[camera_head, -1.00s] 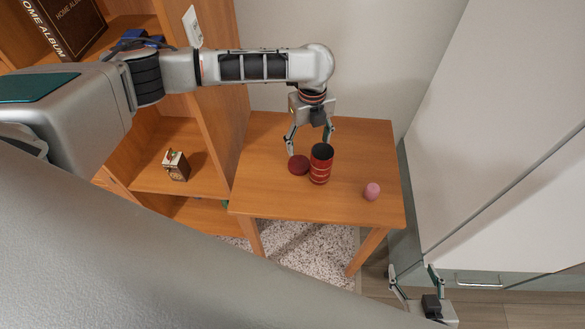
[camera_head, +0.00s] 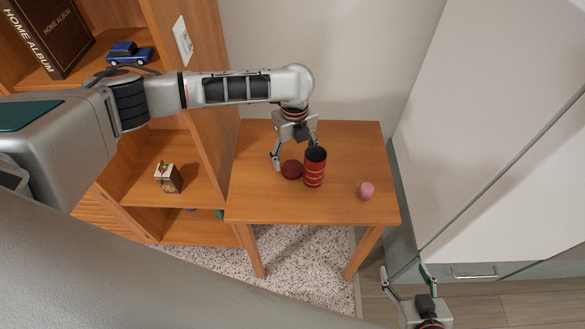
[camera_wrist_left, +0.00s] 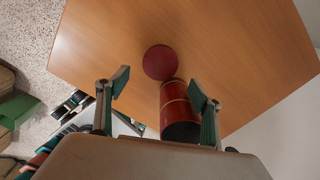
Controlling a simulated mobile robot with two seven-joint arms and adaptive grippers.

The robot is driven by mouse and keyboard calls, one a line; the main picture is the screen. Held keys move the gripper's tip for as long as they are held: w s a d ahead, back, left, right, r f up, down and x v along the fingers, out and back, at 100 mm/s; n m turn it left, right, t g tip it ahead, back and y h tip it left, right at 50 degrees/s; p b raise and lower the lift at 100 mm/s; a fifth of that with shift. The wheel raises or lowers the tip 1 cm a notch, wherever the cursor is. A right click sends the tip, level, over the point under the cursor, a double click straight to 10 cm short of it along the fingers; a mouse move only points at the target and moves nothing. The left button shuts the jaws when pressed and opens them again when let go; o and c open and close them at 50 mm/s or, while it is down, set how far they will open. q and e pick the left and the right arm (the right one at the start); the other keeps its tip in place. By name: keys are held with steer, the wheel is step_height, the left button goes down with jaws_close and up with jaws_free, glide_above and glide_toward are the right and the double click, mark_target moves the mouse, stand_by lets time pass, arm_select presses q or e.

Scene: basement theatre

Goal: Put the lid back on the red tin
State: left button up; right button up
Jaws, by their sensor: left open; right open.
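The red tin (camera_head: 315,172) stands upright on the small wooden table, with lighter bands and a dark open top. Its dark red round lid (camera_head: 292,169) lies flat on the table just left of it. In the left wrist view the lid (camera_wrist_left: 160,62) is beyond the fingertips, close to the tin (camera_wrist_left: 174,94). My left gripper (camera_head: 295,155) is open and empty above the table, behind the lid and tin; its fingers (camera_wrist_left: 160,84) show on either side of the tin in the wrist view. My right gripper (camera_head: 405,268) is open and empty, low in front of the cabinet.
A pink object (camera_head: 366,190) sits on the wooden table (camera_head: 265,205) right of the tin. A white cabinet (camera_head: 500,150) is at right. The table's front is clear.

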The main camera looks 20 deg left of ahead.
mark_target(293, 168)
arm_select(q)
steer(key=shift+w+a+f+b, duration=0.1)
steer(key=shift+a+f+b, duration=0.05)
steer(key=shift+f, duration=1.2)
steer(key=shift+w+a+f+b, duration=0.1)
steer(key=shift+f+b, duration=0.05)
steer(key=shift+f, duration=1.15)
steer(key=shift+c, duration=0.4)
steer(key=c, duration=0.8)
